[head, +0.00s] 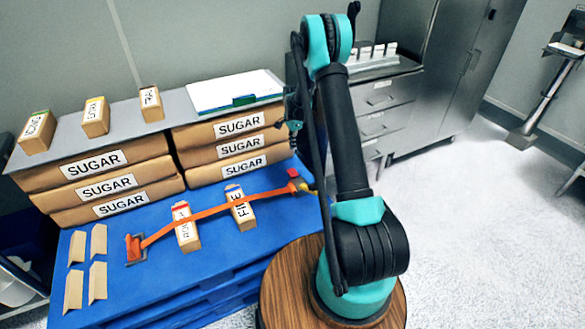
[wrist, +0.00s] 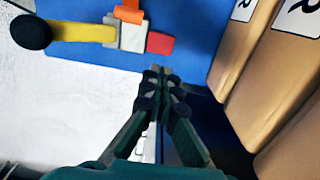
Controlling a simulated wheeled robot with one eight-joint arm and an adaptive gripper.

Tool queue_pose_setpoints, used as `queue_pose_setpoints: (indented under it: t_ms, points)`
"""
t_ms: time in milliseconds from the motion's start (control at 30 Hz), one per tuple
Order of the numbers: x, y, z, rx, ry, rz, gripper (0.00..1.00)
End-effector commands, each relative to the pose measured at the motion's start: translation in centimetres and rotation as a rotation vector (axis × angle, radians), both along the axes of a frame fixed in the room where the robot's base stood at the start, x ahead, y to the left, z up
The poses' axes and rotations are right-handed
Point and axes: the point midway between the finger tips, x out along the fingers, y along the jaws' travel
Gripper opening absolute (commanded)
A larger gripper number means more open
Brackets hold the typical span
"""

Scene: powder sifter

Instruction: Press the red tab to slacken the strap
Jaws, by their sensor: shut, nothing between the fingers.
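The red tab (wrist: 160,43) sits at the end of a pale buckle (wrist: 133,38) on the blue pallet in the wrist view. The red tab also shows in the head view (head: 293,173) at the right end of the orange strap (head: 215,209). The strap crosses the pallet over two small boxes to a metal buckle (head: 136,250) at the left. My gripper (wrist: 158,72) is shut and empty, its tips just below the red tab in the wrist picture, apart from it. In the head view my gripper is mostly hidden behind my arm.
A yellow handle with a black knob (wrist: 32,32) extends from the buckle. Stacked sugar sacks (head: 240,148) stand behind the strap and border the gripper's right in the wrist view. Cardboard corner pieces (head: 98,281) lie at the pallet's left. Open floor lies right of my base.

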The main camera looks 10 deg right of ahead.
Motion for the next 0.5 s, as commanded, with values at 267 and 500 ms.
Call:
queue_pose_setpoints:
  t_ms: [267,500]
  points:
    - [0.0,0.0,-0.8,0.000,0.000,0.001,0.00]
    - [0.0,0.0,-4.7,0.000,0.000,0.001,0.00]
